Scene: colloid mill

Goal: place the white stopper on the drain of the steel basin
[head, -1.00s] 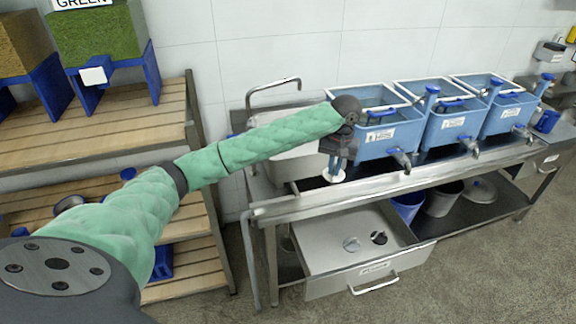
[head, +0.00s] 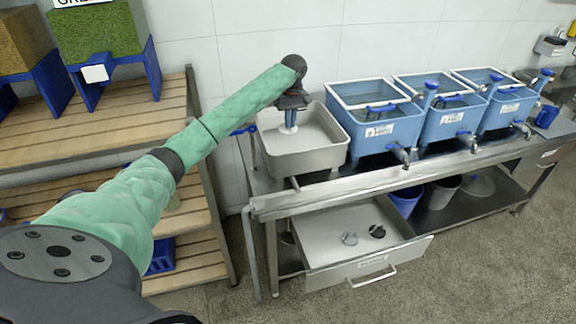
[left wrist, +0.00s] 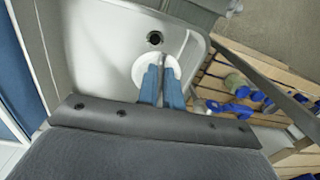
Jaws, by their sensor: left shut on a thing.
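The steel basin (head: 325,160) stands at the left end of the counter, and its inside also shows in the left wrist view (left wrist: 105,50). My left gripper (head: 290,126) is over the basin, pointing down. In the left wrist view its blue fingertips (left wrist: 162,88) are shut on the white stopper (left wrist: 173,65), a pale round disc. The dark round drain (left wrist: 154,38) lies in the basin floor, uncovered, a little beyond the stopper in that view. The height of the stopper above the floor is hard to tell. My right gripper is not in view.
Several blue tubs (head: 378,132) with taps stand right of the basin. An open drawer (head: 350,245) below the counter holds two small round things. A wooden shelf rack (head: 110,130) stands at the left. A blue-handled tap (head: 243,131) is at the basin's left side.

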